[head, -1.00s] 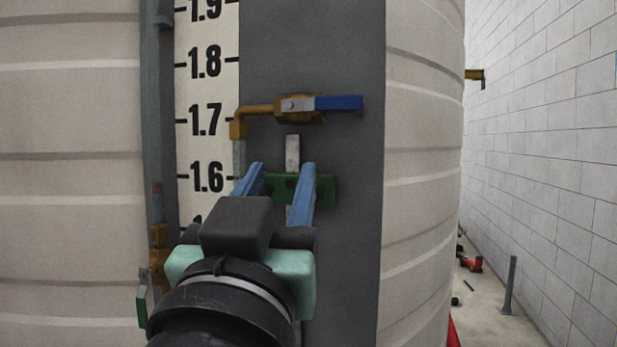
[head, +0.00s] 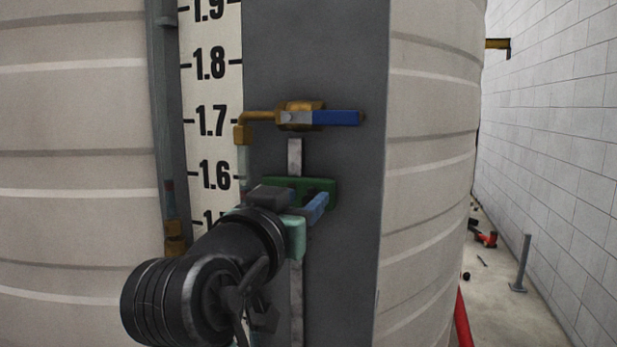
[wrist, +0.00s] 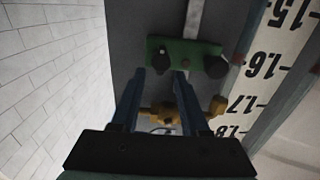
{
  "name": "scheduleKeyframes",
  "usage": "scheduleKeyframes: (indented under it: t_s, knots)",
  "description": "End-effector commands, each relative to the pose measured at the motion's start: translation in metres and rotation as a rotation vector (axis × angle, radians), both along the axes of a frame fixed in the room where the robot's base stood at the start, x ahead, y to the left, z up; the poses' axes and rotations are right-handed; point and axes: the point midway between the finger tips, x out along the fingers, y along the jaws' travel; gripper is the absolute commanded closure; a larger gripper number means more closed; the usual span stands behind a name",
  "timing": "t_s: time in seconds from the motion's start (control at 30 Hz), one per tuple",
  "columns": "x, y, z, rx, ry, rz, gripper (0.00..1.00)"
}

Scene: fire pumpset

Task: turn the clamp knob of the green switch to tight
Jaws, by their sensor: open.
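The green switch (head: 299,182) is mounted on a pale vertical strip against the dark grey panel, below the blue-handled valve. In the wrist view the green switch (wrist: 187,49) carries two dark round knobs. The smaller-looking knob (wrist: 158,61) lies between the lines of my two fingertips, and the larger-looking knob (wrist: 215,67) lies outside my fingers. I cannot tell which is the clamp knob or how tight it is. My gripper (wrist: 159,72) is open and empty, its blue fingers close to the switch. In the head view my gripper (head: 317,205) hides the switch's lower left part.
A brass valve with a blue handle (head: 336,118) sits above the switch. A brass elbow and pipe (head: 243,136) run beside the white level scale (head: 211,90). A grey vertical post (head: 167,110) stands left. Pale tank walls (head: 430,150) curve away on both sides.

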Motion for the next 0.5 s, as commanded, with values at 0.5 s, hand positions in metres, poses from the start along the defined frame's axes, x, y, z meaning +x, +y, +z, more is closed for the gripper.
scheduleKeyframes:
  t_s: [0.5]
  knots:
    - [0.027,-0.009,-0.001,0.001,0.0,0.0,0.55]
